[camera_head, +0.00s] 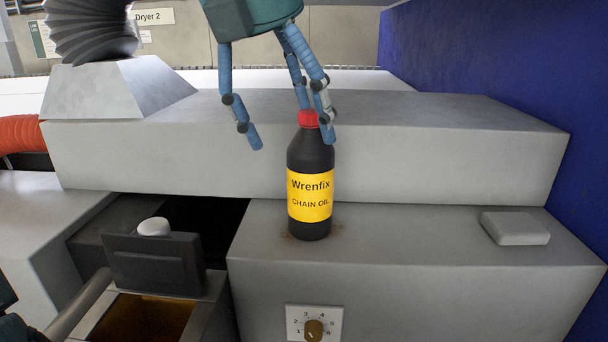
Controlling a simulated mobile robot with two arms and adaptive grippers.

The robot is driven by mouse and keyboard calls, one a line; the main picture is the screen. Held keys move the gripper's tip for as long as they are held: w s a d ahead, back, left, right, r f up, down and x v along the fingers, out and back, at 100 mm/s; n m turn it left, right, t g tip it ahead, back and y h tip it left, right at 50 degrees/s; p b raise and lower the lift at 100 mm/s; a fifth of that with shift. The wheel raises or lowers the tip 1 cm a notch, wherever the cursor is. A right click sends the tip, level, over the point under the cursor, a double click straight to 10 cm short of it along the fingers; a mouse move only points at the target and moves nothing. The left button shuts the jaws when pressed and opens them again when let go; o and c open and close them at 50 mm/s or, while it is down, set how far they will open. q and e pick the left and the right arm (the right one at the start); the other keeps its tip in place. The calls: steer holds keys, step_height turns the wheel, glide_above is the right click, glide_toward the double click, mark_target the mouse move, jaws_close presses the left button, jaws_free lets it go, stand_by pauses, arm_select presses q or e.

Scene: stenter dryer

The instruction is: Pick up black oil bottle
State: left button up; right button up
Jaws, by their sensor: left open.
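The black oil bottle (310,160) stands upright on the front grey ledge. It has a red cap and a yellow label reading "Wrenfix CHAIN OIL". My left gripper (288,138) comes down from the top of the view with its blue fingers spread open. One finger hangs to the left of the bottle, apart from it in the picture. The other fingers are by the red cap, and one overlaps its right side. I cannot tell whether they touch it. My right gripper is not in view.
A higher grey block (430,145) runs behind the bottle. A pale flat block (515,228) lies on the ledge (410,235) at right. A dial (314,328) is on the ledge's front. An open oil-filled box (145,318) and dark gap are at left. A blue wall (500,50) bounds the right.

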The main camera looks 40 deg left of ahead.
mark_target(299, 137)
arm_select(q)
steer(key=x, duration=0.3)
steer(key=shift+w+a+f, duration=0.15)
steer(key=shift+w+f, duration=0.1)
steer(key=shift+w, duration=0.05)
steer(key=shift+w+a+f, duration=0.1)
steer(key=shift+w+f, duration=0.05)
steer(key=shift+f, duration=0.15)
steer(key=p+x, duration=0.1)
steer(key=x, duration=0.1)
steer(key=p+x, duration=0.1)
steer(key=x, duration=0.1)
steer(key=shift+d, duration=0.2)
steer(key=shift+w+f, duration=0.2)
steer(key=shift+f, duration=0.05)
steer(key=c, duration=0.3)
steer(key=shift+s, duration=0.1)
steer(key=c, duration=1.3)
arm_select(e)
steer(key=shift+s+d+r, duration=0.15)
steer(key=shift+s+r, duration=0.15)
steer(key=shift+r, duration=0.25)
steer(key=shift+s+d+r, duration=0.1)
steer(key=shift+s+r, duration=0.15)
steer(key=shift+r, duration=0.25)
